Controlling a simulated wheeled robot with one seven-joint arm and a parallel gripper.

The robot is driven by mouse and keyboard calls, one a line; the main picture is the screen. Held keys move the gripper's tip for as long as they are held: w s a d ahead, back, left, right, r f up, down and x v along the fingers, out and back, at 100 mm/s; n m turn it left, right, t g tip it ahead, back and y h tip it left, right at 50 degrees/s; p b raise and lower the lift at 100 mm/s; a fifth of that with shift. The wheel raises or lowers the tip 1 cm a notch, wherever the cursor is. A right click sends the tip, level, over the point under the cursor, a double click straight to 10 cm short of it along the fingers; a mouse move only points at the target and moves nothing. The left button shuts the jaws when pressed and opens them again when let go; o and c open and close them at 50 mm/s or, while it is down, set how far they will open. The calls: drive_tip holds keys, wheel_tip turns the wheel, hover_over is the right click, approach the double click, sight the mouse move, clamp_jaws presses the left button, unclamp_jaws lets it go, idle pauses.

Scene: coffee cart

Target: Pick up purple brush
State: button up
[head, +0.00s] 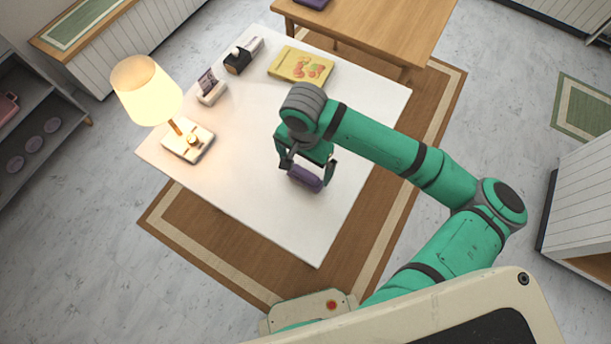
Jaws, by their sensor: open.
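The purple brush (304,178) is on or just above the white table (286,232), towards its right front part. My gripper (306,174) is directly over the brush, with one finger on each side of it. The jaws are open. Whether the fingers touch the brush cannot be told from this view. The gripper body hides part of the far side of the brush.
A lit lamp (148,92) stands at the table's left edge. A small card stand (211,88), a black bottle (237,62) and a yellow book (300,66) lie towards the back. A wooden table (375,28) stands behind. The front left tabletop is clear.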

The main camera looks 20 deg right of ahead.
sight(306, 173)
drive_tip(key=shift+s+d+f, duration=0.1)
drive_tip(key=shift+s+f, duration=0.05)
drive_tip(key=shift+f, duration=2.55)
drive_tip(key=c, duration=0.9)
